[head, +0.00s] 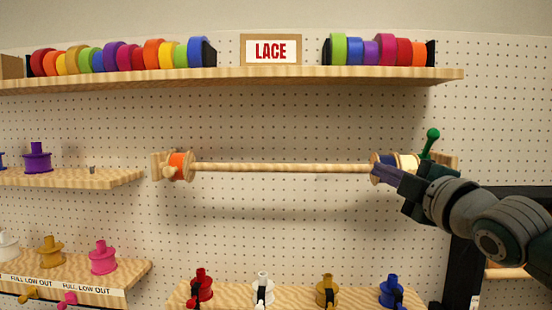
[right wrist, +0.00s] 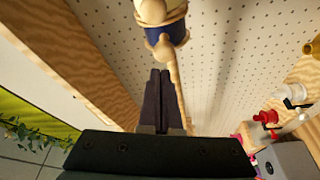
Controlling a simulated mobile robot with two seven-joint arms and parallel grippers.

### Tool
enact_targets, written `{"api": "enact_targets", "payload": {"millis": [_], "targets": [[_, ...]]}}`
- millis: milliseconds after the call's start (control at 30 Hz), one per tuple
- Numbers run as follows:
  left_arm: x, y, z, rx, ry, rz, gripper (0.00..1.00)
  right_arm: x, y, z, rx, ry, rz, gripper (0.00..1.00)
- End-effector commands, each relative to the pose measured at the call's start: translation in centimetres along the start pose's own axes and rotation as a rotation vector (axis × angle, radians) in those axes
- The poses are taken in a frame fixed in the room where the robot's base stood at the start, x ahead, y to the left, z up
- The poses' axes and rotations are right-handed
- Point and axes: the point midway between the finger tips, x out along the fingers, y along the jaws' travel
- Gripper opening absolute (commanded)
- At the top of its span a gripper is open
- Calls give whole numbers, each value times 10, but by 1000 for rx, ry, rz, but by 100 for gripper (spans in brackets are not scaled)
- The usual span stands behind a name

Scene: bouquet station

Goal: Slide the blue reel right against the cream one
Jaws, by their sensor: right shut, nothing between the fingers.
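The blue reel (head: 386,160) sits on the right part of a horizontal wooden rod (head: 285,168), with pale wooden flanges. The cream reel (head: 408,162) is just to its right, with no clear gap between them. My right gripper (head: 379,170) is shut and empty, its fingers in front of the rod at the blue reel's left side, partly hiding it. In the right wrist view the shut fingers (right wrist: 160,73) point at the blue reel (right wrist: 177,33), with the cream reel (right wrist: 151,10) beyond it. Whether the fingertips touch the flange is unclear. My left gripper is out of view.
An orange reel (head: 180,165) sits at the rod's left end. A green-knobbed piece (head: 431,140) stands by the right end. A shelf (head: 280,75) of coloured rolls runs above, and a ledge with several small spools (head: 263,288) below. The rod's middle is clear.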

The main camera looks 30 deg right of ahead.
Motion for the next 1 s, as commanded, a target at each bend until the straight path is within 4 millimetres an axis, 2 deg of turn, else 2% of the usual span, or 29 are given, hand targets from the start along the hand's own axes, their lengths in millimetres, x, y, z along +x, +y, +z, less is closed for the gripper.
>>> {"api": "enact_targets", "payload": {"millis": [133,467,633,1000], "targets": [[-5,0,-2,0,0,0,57,-3,1,8,-2,-1,0,0],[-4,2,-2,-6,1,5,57,-4,0,9,-1,-1,1,0],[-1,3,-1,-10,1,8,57,-8,0,21,-2,-1,0,0],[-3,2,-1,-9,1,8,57,-6,2,22,-1,-9,-1,0]]}}
